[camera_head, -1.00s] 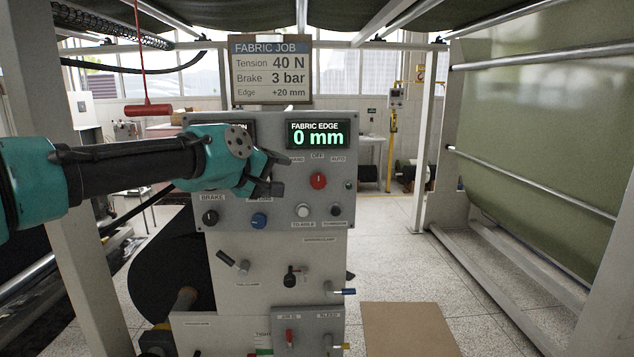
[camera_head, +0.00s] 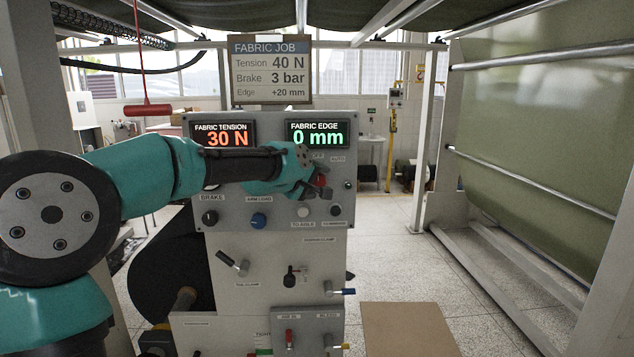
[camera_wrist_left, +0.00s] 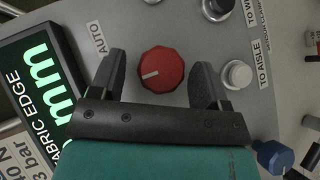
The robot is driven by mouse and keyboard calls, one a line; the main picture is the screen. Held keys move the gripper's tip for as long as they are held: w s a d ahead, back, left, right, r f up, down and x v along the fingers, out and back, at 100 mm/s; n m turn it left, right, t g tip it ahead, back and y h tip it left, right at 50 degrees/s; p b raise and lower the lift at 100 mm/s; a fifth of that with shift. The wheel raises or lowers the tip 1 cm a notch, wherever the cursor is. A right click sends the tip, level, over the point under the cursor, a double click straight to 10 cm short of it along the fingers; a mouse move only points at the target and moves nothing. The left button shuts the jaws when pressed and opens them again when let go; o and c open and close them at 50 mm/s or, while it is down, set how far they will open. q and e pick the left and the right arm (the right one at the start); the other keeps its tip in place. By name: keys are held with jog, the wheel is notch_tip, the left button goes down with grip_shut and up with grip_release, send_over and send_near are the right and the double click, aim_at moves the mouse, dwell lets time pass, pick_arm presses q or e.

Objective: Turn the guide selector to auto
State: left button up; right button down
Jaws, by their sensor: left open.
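The fingers of my left gripper (camera_wrist_left: 157,75) are open on either side of the knob, with a gap at each side. How deep they reach around it is unclear. My right gripper is not in view.
The green display (camera_head: 317,134) reads 0 mm and the orange one (camera_head: 223,134) 30 N. A white button (camera_wrist_left: 237,74) and a black button (camera_wrist_left: 216,8) sit close to the right finger. A blue knob (camera_head: 258,221) is lower left on the panel.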

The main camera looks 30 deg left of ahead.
pick_arm(q)
jog(key=shift+w+f, duration=0.15)
jog(key=shift+w, duration=0.25)
jog(key=c, duration=0.9)
